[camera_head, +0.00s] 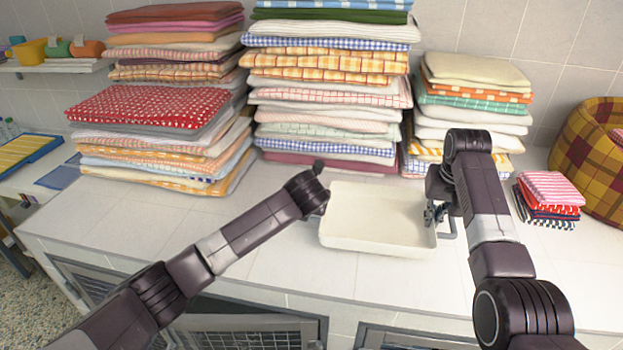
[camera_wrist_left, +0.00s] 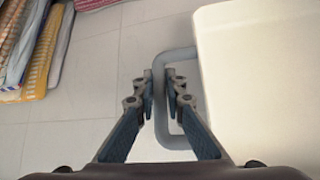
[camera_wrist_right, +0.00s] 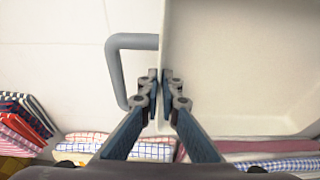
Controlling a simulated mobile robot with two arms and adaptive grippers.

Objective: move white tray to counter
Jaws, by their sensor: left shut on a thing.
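The white tray (camera_head: 375,215) is shallow, rectangular and empty, with grey side handles. It is level at the counter (camera_head: 250,255); I cannot tell whether it touches the surface. In the left wrist view my left gripper (camera_wrist_left: 160,95) is shut on the grey handle (camera_wrist_left: 160,75) of the tray. In the head view its fingers are hidden behind my left wrist. My right gripper (camera_head: 437,213) is at the tray's right side. In the right wrist view its fingertips close on the tray's wall, beside the other grey handle (camera_wrist_right: 115,65).
Tall stacks of folded towels (camera_head: 325,100) line the wall behind the tray. Small folded red and striped cloths (camera_head: 549,195) and a plaid basket (camera_head: 590,150) stand at the right. The counter's left front is clear. Wire kennel doors (camera_head: 250,335) show below.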

